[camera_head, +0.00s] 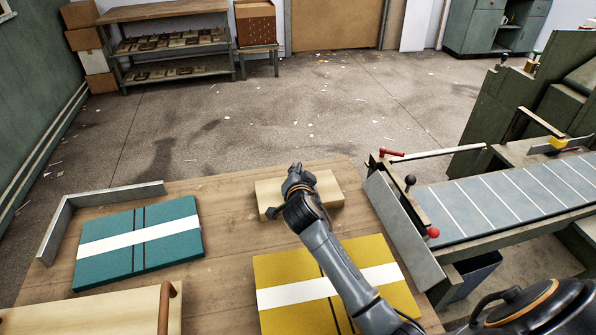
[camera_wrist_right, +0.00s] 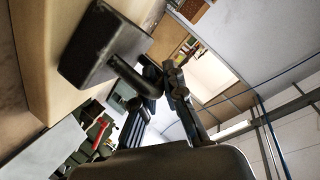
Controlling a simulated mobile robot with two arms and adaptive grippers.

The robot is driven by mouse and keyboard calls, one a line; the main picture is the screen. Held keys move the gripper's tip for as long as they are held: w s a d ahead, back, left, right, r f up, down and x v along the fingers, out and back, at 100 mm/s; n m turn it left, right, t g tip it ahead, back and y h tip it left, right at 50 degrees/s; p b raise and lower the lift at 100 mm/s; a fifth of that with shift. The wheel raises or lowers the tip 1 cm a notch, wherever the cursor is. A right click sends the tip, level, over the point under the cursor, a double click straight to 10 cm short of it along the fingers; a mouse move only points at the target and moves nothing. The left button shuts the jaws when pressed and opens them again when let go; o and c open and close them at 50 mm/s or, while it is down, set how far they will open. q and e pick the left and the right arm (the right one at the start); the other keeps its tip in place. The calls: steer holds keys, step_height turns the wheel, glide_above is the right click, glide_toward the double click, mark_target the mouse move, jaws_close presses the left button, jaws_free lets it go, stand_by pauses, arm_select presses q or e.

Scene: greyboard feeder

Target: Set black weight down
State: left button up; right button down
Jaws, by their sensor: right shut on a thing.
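My right gripper (camera_head: 297,182) is over a pale wooden board (camera_head: 328,190) near the table's far edge. In the right wrist view my gripper (camera_wrist_right: 160,88) is shut on the bar handle of the black weight (camera_wrist_right: 103,42), a dark block. The pale board (camera_wrist_right: 68,28) shows close beside the block's base. I cannot tell whether the weight touches the board. In the head view the gripper and arm mostly hide the weight. My left gripper is not in view.
On the wooden table lie a teal board stack (camera_head: 120,250) inside a grey corner fence (camera_head: 62,222) and a yellow one (camera_head: 290,268) under my right arm. A pale block with a handle (camera_head: 90,312) is front left. A feeder (camera_head: 500,205) with a metal plate stands right.

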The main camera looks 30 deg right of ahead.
steer(key=c, duration=1.8)
jaws_free()
steer(key=shift+d+f, duration=0.1)
steer(key=shift+f, duration=0.05)
steer(key=o, duration=0.4)
steer(key=shift+r, duration=0.25)
steer(key=b+v, duration=0.1)
steer(key=v, duration=1.1)
